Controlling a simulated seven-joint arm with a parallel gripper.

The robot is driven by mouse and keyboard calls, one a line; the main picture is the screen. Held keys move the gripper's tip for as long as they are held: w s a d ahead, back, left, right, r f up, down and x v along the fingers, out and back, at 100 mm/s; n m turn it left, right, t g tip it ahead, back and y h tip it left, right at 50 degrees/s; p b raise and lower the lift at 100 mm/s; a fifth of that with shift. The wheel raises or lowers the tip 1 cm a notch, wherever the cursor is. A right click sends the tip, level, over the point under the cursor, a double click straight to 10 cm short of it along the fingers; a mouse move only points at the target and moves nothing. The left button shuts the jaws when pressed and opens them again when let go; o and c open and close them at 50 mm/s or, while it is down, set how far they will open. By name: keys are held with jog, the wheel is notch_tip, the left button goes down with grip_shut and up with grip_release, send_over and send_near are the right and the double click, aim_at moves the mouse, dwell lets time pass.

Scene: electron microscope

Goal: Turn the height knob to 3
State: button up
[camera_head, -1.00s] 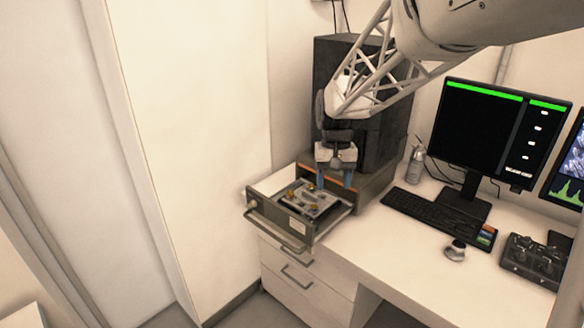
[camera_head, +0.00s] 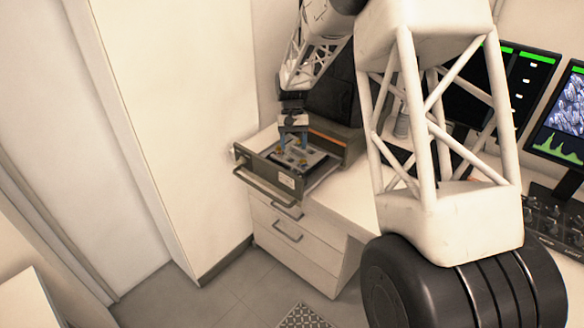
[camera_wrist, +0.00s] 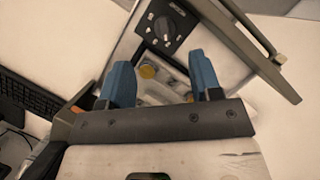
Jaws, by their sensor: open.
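A black round knob (camera_wrist: 163,28) with a pointer mark sits on a dark square plate inside the open instrument drawer (camera_head: 266,170). Its dial markings are too small to read. In the wrist view the knob lies beyond my fingertips, near the drawer's front panel (camera_wrist: 240,45). My gripper (camera_head: 293,142) hangs over the drawer, fingers down. In the wrist view my gripper (camera_wrist: 160,65) shows two blue fingers spread apart with nothing between them. The fingers are apart from the knob. In the head view I cannot make out the knob.
A metal stage with yellow knobs (camera_wrist: 148,71) lies in the drawer below my fingers. The drawer's handle (camera_wrist: 252,30) sticks out at its front. White cabinet drawers (camera_head: 288,232) stand below. A keyboard (camera_wrist: 30,92) lies on the desk, and a monitor (camera_head: 520,75) stands at right.

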jog(key=shift+w+a+f, duration=0.25)
jog(key=shift+w+f, duration=0.4)
jog(key=shift+f, duration=0.15)
jog(key=shift+x, duration=3.9)
jog(key=shift+s, duration=0.15)
jog(key=c, duration=0.9)
